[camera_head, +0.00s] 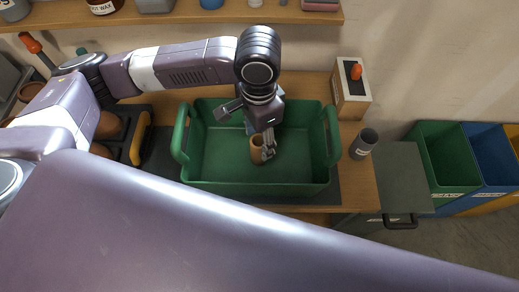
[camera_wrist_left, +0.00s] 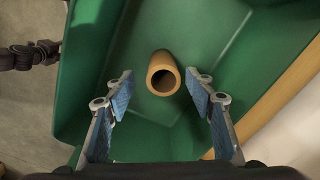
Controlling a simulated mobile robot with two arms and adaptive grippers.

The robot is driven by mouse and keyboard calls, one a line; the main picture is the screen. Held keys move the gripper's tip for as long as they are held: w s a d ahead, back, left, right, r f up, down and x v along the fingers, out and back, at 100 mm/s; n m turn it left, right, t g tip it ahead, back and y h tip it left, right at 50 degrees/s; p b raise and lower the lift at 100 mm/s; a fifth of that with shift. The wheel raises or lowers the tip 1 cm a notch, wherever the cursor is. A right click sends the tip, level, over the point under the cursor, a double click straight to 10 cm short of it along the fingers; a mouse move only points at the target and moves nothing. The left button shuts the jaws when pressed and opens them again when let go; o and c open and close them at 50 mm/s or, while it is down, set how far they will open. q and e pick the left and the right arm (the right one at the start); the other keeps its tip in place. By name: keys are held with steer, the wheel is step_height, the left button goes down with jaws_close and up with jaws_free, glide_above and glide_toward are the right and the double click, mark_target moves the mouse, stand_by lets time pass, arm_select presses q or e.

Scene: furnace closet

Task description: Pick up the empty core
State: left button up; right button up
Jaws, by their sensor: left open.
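The empty core (camera_head: 257,152) is a hollow tan tube standing roughly upright inside the green tub (camera_head: 207,184) on the workbench. The left wrist view looks down at the core's open end (camera_wrist_left: 162,57). My left gripper (camera_head: 262,145) reaches down into the tub and partly covers the core in the head view. In the left wrist view its blue-padded fingers (camera_wrist_left: 160,86) are spread wide, with the core in the gap ahead of them and clear space on both sides. My right gripper is not in view.
The tub's raised handles (camera_head: 181,131) flank the work space. A grey cup (camera_head: 364,143) and a wooden box (camera_head: 351,102) stand to the right. A shelf (camera_head: 180,17) with jars runs along the back. Green, blue and yellow bins (camera_head: 487,155) stand at far right.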

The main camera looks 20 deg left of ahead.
arm_select(q)
steer(key=shift+s+f, duration=0.1)
steer(key=shift+f, duration=0.35)
steer(key=f, duration=0.2)
steer(key=f+p, duration=0.2)
steer(key=f, duration=0.1)
steer(key=shift+w+f, duration=0.3)
steer(key=shift+w, duration=0.1)
steer(key=shift+f, duration=0.6)
steer(key=c, duration=1)
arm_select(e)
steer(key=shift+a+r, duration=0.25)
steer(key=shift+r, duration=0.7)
arm_select(q)
steer(key=shift+r, duration=0.15)
steer(key=shift+c, duration=0.2)
